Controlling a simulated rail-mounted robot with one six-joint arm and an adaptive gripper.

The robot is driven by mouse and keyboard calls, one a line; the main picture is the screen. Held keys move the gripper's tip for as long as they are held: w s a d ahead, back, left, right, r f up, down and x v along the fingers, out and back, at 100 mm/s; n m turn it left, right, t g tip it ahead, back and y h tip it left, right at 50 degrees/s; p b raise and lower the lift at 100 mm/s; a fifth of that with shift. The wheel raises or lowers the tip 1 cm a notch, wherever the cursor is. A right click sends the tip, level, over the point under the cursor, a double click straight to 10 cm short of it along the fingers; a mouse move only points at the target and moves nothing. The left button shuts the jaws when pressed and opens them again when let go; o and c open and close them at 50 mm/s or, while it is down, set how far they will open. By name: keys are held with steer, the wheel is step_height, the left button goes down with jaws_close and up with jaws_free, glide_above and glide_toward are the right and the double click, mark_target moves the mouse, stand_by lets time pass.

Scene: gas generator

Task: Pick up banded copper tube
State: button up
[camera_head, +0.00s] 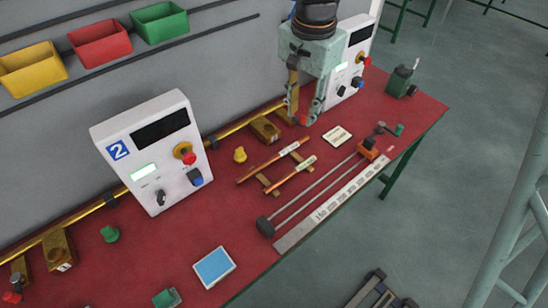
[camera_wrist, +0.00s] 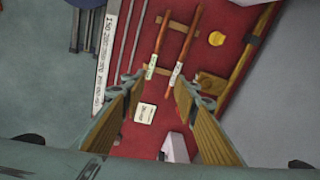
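Two copper tubes lie side by side on wooden supports on the red bench. The front tube (camera_head: 290,178) has a pale label or band near its right end; it is the left tube (camera_wrist: 160,40) in the wrist view, where its band looks whitish green. The rear tube (camera_head: 262,167) is the right one (camera_wrist: 188,42) in the wrist view and also carries a pale mark near its end. I cannot tell for sure which is the banded one. My gripper (camera_head: 303,113) is open and empty above the bench, beyond the tubes' right ends. Its fingers (camera_wrist: 158,86) frame the near tube ends in the wrist view.
A white control box (camera_head: 157,150) marked 2 stands left, another (camera_head: 352,62) right behind my gripper. A yellow knob (camera_head: 240,155), a small card (camera_head: 337,135), a long rod tool (camera_head: 315,187) and a pale ruler (camera_head: 335,203) surround the tubes. A brass pipe runs along the wall.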

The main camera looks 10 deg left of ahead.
steer(key=w+a+f+m+g+p, duration=0.1)
steer(key=a+f, duration=1)
steer(key=f, duration=0.1)
steer(key=shift+a+m+p, duration=0.25)
steer(key=shift+m+p, duration=0.05)
steer(key=shift+m, duration=0.1)
glide_above(264, 164)
steer(key=shift+w+a+f, duration=0.1)
steer(key=shift+w+f, duration=0.05)
steer(key=shift+f, duration=2)
steer(key=shift+w+f, duration=0.1)
steer(key=shift+f, duration=2.05)
steer(key=shift+s+f, duration=0.15)
steer(key=shift+f, duration=0.65)
steer(key=shift+s+f, duration=0.1)
steer(key=shift+f, duration=1.7)
